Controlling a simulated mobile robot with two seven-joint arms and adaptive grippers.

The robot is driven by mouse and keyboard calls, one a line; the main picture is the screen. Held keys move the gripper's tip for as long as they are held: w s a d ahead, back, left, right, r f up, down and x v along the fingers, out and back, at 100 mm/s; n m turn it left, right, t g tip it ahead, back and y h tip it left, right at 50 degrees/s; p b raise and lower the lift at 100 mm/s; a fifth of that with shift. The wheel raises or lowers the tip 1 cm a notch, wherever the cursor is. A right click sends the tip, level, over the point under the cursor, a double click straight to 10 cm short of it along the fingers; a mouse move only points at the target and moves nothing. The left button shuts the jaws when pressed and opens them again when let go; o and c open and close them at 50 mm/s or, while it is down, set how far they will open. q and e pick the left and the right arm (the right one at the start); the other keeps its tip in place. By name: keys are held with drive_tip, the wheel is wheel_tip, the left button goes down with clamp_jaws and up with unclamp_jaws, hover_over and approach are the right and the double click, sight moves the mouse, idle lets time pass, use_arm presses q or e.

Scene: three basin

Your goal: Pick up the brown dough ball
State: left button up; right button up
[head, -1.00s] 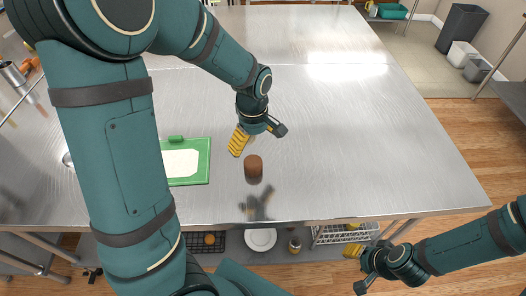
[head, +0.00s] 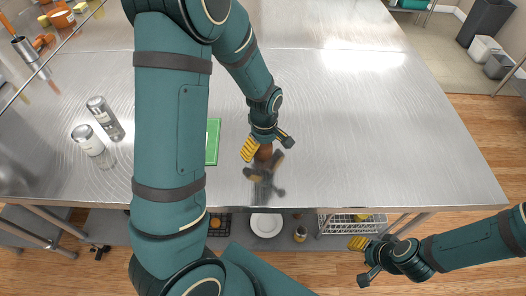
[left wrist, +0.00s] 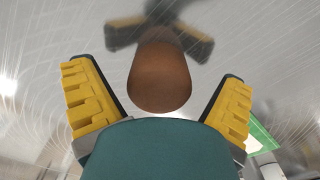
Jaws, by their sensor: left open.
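The brown dough ball (head: 264,152) is a small rounded brown lump on the steel table, partly hidden by my left gripper in the head view. In the left wrist view the dough ball (left wrist: 160,78) sits between the two yellow-padded fingers. My left gripper (head: 267,147) is open and reaches down around the ball, with a finger on each side; gaps show between pads and ball in the left wrist view (left wrist: 160,100). My right gripper (head: 361,260) hangs off the table's front right, empty; its opening is hard to judge.
The steel table (head: 370,130) is wide and clear to the right and behind. A green cutting board (head: 212,142) is partly hidden behind my left arm. A shelf below holds a white plate (head: 266,225).

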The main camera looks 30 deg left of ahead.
use_arm(q)
drive_tip(key=shift+f, duration=0.85)
drive_tip(key=shift+c, duration=0.2)
drive_tip(key=c, duration=1.3)
drive_tip(key=shift+o, duration=0.2)
